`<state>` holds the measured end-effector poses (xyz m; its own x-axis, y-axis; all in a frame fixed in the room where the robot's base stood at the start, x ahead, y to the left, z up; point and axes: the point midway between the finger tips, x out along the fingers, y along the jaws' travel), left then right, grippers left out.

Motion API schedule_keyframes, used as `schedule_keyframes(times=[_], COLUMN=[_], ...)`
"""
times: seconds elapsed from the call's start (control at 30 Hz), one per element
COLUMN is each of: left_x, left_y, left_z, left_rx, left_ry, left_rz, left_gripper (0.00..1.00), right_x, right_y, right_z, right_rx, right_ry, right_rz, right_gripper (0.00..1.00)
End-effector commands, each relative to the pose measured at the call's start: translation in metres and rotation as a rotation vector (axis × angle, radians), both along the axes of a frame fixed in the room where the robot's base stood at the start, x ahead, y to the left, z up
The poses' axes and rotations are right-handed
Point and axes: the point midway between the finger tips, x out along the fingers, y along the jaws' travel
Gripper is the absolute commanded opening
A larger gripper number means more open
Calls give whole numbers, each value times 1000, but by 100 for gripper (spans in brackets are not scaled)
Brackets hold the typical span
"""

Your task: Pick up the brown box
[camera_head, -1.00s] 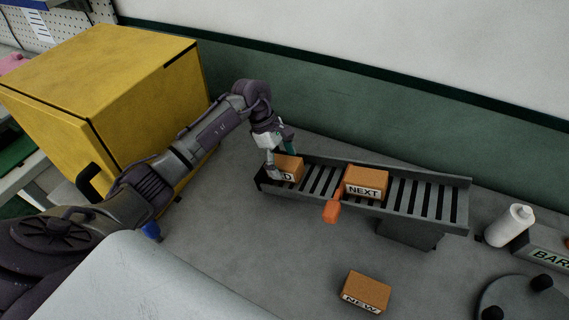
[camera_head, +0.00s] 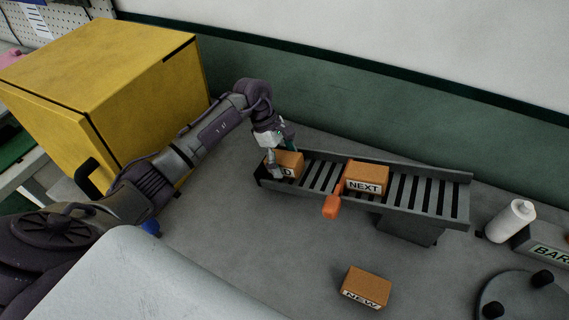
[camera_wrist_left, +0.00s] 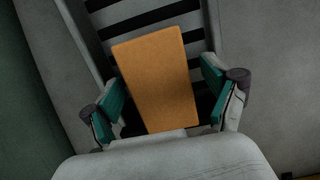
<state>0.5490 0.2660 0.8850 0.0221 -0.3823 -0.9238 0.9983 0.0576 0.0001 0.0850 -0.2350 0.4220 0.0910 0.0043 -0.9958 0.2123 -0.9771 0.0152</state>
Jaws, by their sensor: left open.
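A brown box (camera_head: 289,161) with a partly hidden label sits at the left end of the roller conveyor. My left gripper (camera_head: 282,157) is around it, and one finger covers part of the label. In the left wrist view the brown box (camera_wrist_left: 157,78) lies between the two teal-padded fingers of my left gripper (camera_wrist_left: 160,105). The fingers are open, with a gap visible on the right side of the box. Two more brown boxes show: one labelled NEXT (camera_head: 367,176) on the conveyor and one labelled NEW (camera_head: 366,287) on the table. My right gripper is not in view.
The slatted conveyor (camera_head: 424,196) has raised side rails. An orange paddle (camera_head: 332,206) stands at its front edge. A yellow cabinet (camera_head: 110,85) is on the left. A white bottle (camera_head: 510,221) and a dark round fixture (camera_head: 520,303) are on the right.

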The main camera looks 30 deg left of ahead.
Motion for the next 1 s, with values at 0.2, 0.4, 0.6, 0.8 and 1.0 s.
schedule_keyframes(times=[0.2, 0.4, 0.6, 0.8, 1.0], left_x=[0, 0, 0, 0, 0], left_y=[0, 0, 0, 0, 0], left_z=[-1, -1, -1, -1, 0], left_rx=[0, 0, 0, 0, -1], left_ry=[0, 0, 0, 0, -2], left_rz=[0, 0, 0, 0, 0], left_gripper=[86, 86, 55, 21, 2], right_x=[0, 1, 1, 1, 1], right_y=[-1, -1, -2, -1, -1], right_z=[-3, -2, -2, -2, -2], right_rx=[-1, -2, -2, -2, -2], right_ry=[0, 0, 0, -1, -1], right_rz=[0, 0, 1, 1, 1], right_gripper=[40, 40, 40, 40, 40])
